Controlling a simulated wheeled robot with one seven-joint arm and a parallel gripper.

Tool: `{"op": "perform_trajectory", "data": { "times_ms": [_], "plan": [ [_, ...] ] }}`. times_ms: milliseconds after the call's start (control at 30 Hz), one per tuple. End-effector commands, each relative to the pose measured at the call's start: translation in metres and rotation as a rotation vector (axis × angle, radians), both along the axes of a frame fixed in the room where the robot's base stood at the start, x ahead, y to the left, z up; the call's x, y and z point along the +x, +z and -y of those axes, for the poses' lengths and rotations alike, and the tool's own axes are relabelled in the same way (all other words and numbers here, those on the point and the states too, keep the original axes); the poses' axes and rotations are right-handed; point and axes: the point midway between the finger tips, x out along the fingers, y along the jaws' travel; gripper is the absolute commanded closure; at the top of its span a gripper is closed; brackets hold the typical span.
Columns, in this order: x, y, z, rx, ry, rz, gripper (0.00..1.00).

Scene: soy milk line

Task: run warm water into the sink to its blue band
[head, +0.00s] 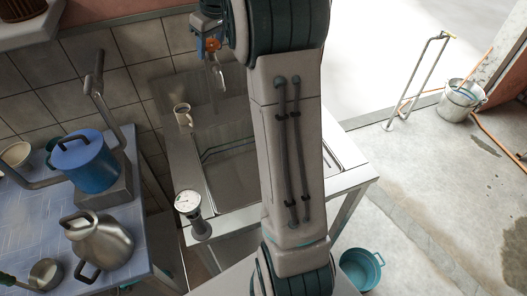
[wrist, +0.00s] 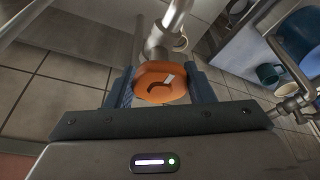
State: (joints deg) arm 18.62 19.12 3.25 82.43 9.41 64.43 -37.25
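The steel sink (head: 213,178) is left of centre in the head view, partly hidden behind my arm. A thin blue-green band (head: 226,149) runs along its inner wall. I cannot make out water in it. The tap spout (head: 219,78) hangs above the sink's back. My gripper (wrist: 161,88) has its two fingers on either side of the orange tap knob (wrist: 160,70), seemingly touching it. The knob, with a pale mark on its face, also shows in the head view (head: 213,45), close to my gripper at the top.
A mug (head: 182,118) stands on the sink's left ledge. A dial gauge (head: 188,202) is at its front left corner. A blue pot (head: 88,165) and a steel kettle (head: 102,242) stand on the tiled counter at left. A teal basin (head: 360,268) sits on the floor; open floor lies right.

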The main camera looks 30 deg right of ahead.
Motion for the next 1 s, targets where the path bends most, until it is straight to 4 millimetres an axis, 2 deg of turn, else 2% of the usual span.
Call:
{"op": "perform_trajectory", "data": {
  "times_ms": [367,733,1000],
  "plan": [
    [-0.0001,0.0004,0.0,0.001,0.01,0.0,0.66],
    [0.0,0.0015,0.0004,0.002,0.342,-0.002,0.66],
    [-0.0003,0.0001,0.0001,0.0,0.403,0.0,0.66]
  ]
}}
